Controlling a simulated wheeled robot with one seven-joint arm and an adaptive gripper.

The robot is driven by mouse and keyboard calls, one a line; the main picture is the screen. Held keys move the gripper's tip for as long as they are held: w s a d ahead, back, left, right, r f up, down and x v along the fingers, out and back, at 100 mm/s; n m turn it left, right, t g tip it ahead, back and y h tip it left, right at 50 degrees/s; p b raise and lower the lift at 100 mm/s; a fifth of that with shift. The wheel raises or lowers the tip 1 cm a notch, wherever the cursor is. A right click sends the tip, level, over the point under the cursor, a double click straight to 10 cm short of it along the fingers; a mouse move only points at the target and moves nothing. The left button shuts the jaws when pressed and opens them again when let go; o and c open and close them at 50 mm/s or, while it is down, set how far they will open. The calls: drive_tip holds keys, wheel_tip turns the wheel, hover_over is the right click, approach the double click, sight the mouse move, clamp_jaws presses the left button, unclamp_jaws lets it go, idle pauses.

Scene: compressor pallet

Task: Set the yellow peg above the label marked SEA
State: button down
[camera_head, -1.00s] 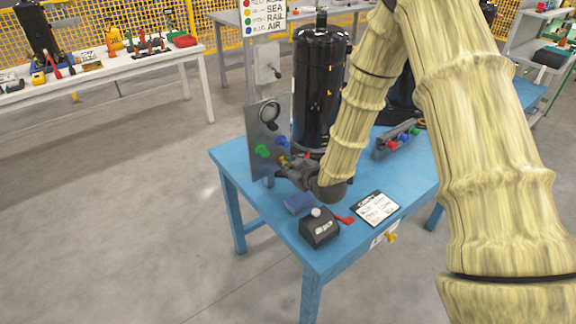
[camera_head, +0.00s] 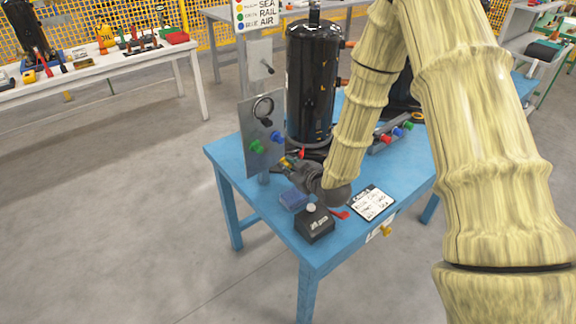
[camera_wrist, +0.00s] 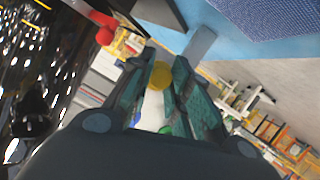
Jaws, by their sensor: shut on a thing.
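My gripper (camera_head: 294,167) is at the lower right edge of the upright grey panel (camera_head: 253,112), shut on the yellow peg (camera_head: 284,160). In the wrist view the yellow peg (camera_wrist: 159,77) sits between the two fingers (camera_wrist: 158,95). I cannot tell whether the yellow peg touches the panel. No label is readable on the panel. The colour sign (camera_head: 258,14) behind has a yellow dot beside SEA.
A black compressor tank (camera_head: 312,80) stands close behind my gripper.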

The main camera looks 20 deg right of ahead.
drive_tip(key=shift+s+d, duration=0.25)
drive_tip(key=shift+s, duration=0.3)
drive_tip(key=shift+s+d, duration=0.2)
drive_tip(key=shift+s, duration=0.35)
drive_tip(key=shift+s+r, duration=0.1)
